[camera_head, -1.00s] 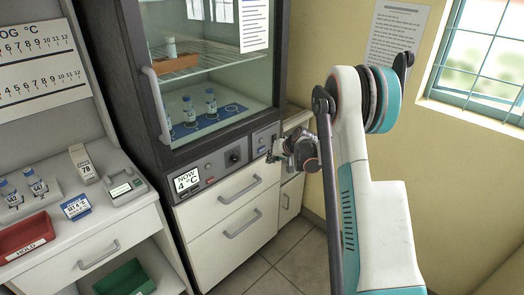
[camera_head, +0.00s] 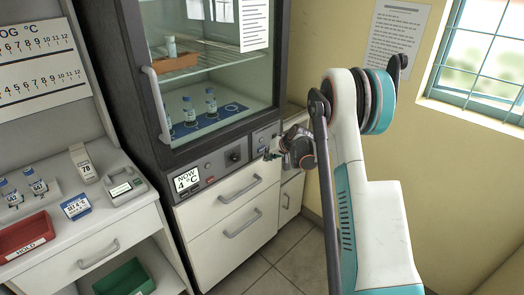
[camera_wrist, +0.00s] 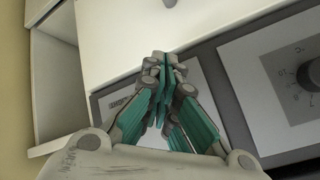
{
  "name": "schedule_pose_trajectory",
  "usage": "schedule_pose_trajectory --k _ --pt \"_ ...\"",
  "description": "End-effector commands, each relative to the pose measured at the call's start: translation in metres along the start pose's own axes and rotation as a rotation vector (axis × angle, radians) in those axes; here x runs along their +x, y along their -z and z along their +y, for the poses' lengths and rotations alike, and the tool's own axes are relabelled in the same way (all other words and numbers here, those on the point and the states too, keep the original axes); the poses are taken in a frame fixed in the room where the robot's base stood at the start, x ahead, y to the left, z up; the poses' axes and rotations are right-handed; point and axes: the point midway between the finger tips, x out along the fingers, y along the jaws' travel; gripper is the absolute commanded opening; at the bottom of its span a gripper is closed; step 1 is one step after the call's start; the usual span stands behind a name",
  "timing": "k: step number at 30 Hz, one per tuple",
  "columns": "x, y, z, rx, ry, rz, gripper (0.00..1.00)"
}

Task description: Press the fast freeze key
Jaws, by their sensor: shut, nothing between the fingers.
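My gripper (camera_head: 270,156) is shut and empty, its fingertips close in front of the right end of the incubator's control strip. It also shows in the wrist view (camera_wrist: 164,65), with teal finger pads together over a light panel plate (camera_wrist: 112,101). The plate carries dark lettering, mostly hidden by the fingers and too blurred to read. In the head view that plate (camera_head: 264,136) sits right of the black knob (camera_head: 233,156). I cannot make out the fast freeze key itself, and I cannot tell whether the fingertips touch the panel.
The knob plate (camera_wrist: 275,65) lies beside the fingers in the wrist view. The display (camera_head: 187,180) reads NOW 4 °C. The glass door (camera_head: 205,70) is shut, with vials inside. White drawers (camera_head: 235,210) are below. A bench with vials and a red tray (camera_head: 25,236) stands left.

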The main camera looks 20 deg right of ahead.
Motion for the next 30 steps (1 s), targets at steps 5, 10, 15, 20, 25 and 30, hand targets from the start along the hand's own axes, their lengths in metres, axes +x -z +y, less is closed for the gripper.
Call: schedule_pose_trajectory --k 5,10,15,20,25,30 --pt "0.0000 0.0000 0.0000 0.000 0.000 0.000 0.00" --pt "0.0000 0.0000 0.0000 0.000 0.000 0.000 0.00" --pt "0.0000 0.0000 0.0000 0.000 0.000 0.000 0.00" --pt "0.0003 0.0001 -0.0002 0.000 0.000 0.000 0.00" --pt "0.0034 0.0021 -0.0025 -0.001 0.000 0.000 0.00" --pt "0.0058 0.0043 -0.0047 -0.001 0.000 0.000 0.00"
